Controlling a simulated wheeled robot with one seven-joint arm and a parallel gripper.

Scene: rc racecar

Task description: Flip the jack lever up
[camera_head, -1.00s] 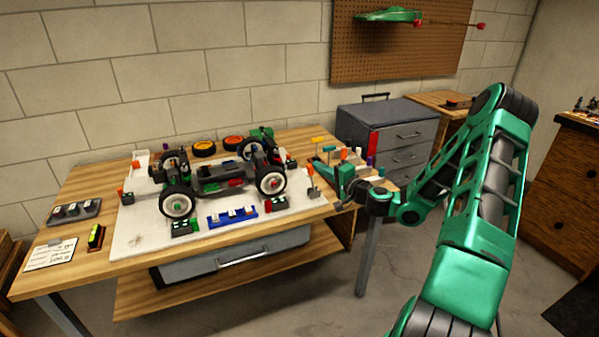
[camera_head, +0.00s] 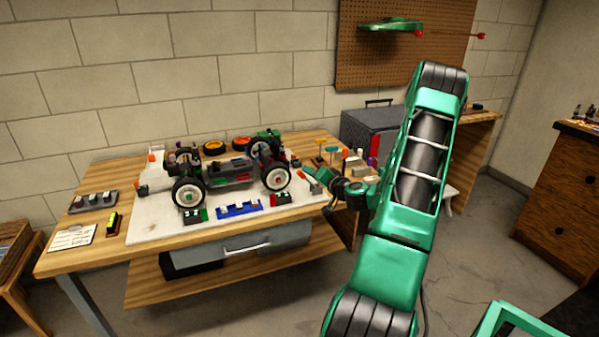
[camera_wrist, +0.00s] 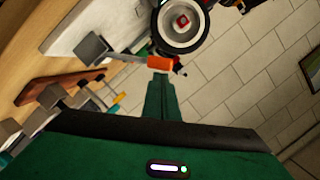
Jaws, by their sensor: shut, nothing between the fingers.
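The racecar chassis (camera_head: 228,172) stands on a white board on the workbench. One of its wheels shows in the wrist view (camera_wrist: 180,22). A lever with an orange tip (camera_head: 302,175) stands at the board's right side; I take it as the jack lever. Its orange end (camera_wrist: 160,63) lies just beyond my fingertips in the wrist view, with a grey part to its left. My gripper (camera_head: 314,172) is shut and empty, close beside the lever. I cannot tell whether they touch.
A blue rack (camera_head: 238,210) and small dark blocks (camera_head: 281,199) line the board's front edge. Several coloured-handled tools (camera_head: 338,153) stand right of the board, near my gripper. A grey tool chest (camera_head: 360,128) stands behind my arm. Floor space is open right of the bench.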

